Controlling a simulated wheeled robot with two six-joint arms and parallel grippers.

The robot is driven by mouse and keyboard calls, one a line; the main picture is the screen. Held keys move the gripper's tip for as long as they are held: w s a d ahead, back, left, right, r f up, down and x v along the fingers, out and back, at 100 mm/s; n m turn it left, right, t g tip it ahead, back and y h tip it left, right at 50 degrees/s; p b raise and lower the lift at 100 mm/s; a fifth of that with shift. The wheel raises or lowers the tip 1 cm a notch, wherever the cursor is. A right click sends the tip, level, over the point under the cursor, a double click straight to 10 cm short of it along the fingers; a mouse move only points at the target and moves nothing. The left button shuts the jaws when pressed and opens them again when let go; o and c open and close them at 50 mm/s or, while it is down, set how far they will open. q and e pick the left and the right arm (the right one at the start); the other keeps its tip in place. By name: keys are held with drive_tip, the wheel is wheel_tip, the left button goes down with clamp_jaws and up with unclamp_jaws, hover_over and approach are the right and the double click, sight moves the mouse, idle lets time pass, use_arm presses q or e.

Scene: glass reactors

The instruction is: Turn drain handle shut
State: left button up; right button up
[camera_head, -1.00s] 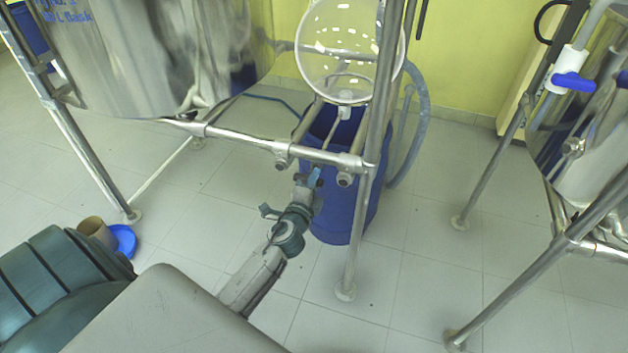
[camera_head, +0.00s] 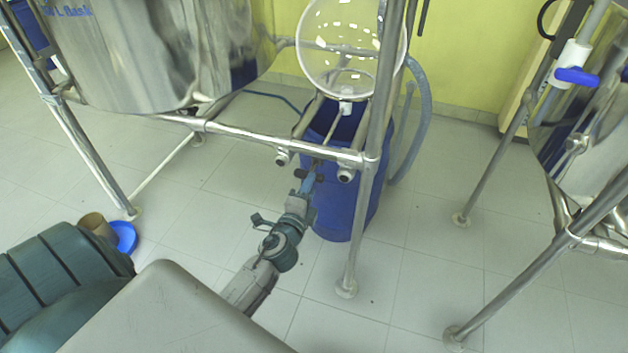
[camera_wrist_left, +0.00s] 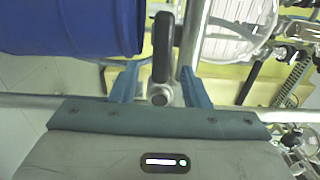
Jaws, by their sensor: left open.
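The drain handle (camera_wrist_left: 162,48) is a dark, slim lever in the left wrist view, joined to a round metal pivot (camera_wrist_left: 160,95). My left gripper (camera_wrist_left: 158,84) is open, with one blue finger on each side of the handle's lower end and pivot. Gaps show between the fingers and the handle. In the head view my left gripper (camera_head: 308,181) is just below the metal frame's crossbar, in front of the blue drum. There the handle is small and mostly covered by the gripper. My right gripper is out of view.
A blue drum (camera_head: 342,210) stands on the floor behind my gripper, under a clear glass sphere (camera_head: 352,45). The metal crossbar (camera_head: 250,139) and upright (camera_head: 358,240) are close by. A large steel vessel (camera_head: 150,55) is at upper left.

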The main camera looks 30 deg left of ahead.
use_arm(q)
drive_tip(key=b+v, duration=0.1)
drive_tip(key=v, duration=0.5)
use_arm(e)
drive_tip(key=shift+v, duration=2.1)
use_arm(q)
drive_tip(key=shift+d, duration=0.1)
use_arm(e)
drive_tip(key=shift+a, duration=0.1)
